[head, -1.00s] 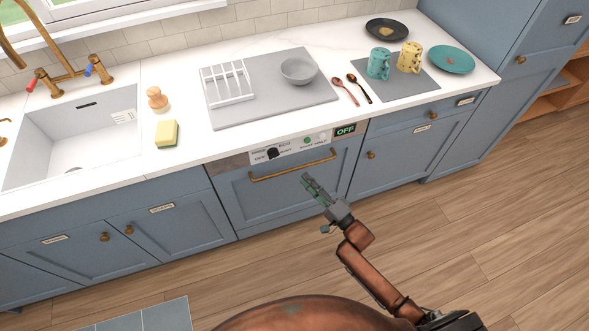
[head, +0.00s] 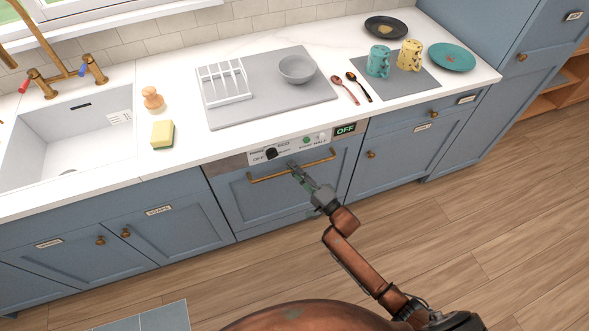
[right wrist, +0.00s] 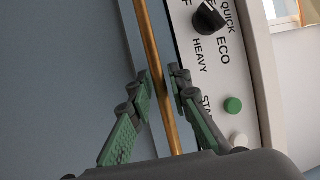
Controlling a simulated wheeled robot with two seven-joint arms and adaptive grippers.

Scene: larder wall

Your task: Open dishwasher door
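The dishwasher door (head: 275,197) is a blue panel under the counter, and it is closed. Its brass bar handle (head: 320,160) runs along the top of the door, just below the control panel. My right gripper (head: 293,166) is at the middle of the handle. In the right wrist view the handle (right wrist: 152,50) passes between the two open fingers of the right gripper (right wrist: 160,85), with gaps showing on both sides. The control panel (right wrist: 215,60) lies beside it, with a black knob and a green button. My left gripper is not in view.
An OFF display (head: 345,129) sits at the panel's right end. The white counter (head: 190,155) above holds a sink (head: 70,150), a drying mat (head: 225,115), mugs and plates. The wooden floor (head: 450,250) in front of the door is clear.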

